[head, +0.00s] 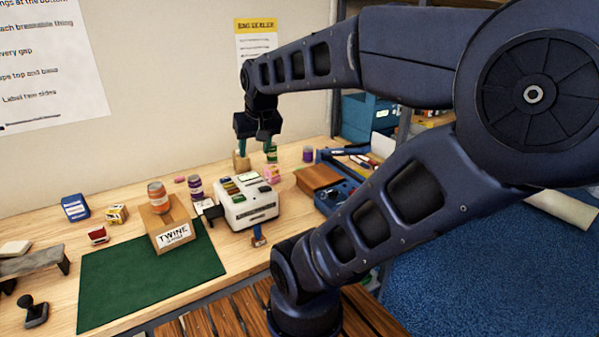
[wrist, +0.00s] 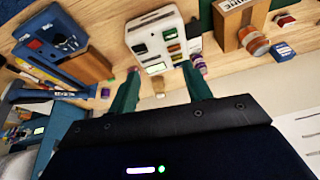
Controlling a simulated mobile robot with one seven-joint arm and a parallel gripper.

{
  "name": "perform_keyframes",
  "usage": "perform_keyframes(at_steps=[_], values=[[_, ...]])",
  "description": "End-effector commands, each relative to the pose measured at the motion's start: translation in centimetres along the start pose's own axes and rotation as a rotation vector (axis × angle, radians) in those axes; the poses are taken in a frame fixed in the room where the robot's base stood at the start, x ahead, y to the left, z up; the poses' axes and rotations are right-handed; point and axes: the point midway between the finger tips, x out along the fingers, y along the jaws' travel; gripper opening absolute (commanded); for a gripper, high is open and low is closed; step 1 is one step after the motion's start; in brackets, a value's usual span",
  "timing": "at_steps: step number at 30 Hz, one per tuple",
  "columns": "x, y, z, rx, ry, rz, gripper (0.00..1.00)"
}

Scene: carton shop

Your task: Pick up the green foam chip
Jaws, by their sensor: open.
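I cannot clearly pick out a green foam chip in either view. My gripper (head: 256,151) hangs over the back of the workbench, pointing down, behind the white machine. Its two teal fingers are apart with nothing visible held between them. In the wrist view my gripper (wrist: 160,72) is open, with the white machine (wrist: 157,42) beyond the fingertips. A small tan item (wrist: 158,86) shows between the fingers. In the head view a green-banded jar (head: 272,156) shows by the right finger.
The white machine (head: 248,206) stands mid-bench. A twine carton (head: 172,232) with an orange jar (head: 158,197) on top sits on a green mat (head: 120,285). The mat's front is clear.

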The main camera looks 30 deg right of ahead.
Motion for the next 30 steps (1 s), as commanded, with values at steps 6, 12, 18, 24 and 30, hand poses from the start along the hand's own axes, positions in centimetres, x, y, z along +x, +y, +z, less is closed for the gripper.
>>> perform_keyframes(at_steps=[6, 12, 18, 24, 30], values=[[2.4, 2.0, -4.7, 0.181, -0.043, -0.001, 0.49], [5.1, 4.2, -8.7, 0.348, -0.073, 0.020, 0.49], [8.3, 6.8, -12.4, 0.511, -0.097, 0.058, 0.49], [12.0, 9.8, -15.5, 0.671, -0.112, 0.114, 0.49], [16.0, 12.9, -18.2, 0.822, -0.114, 0.187, 0.49]])
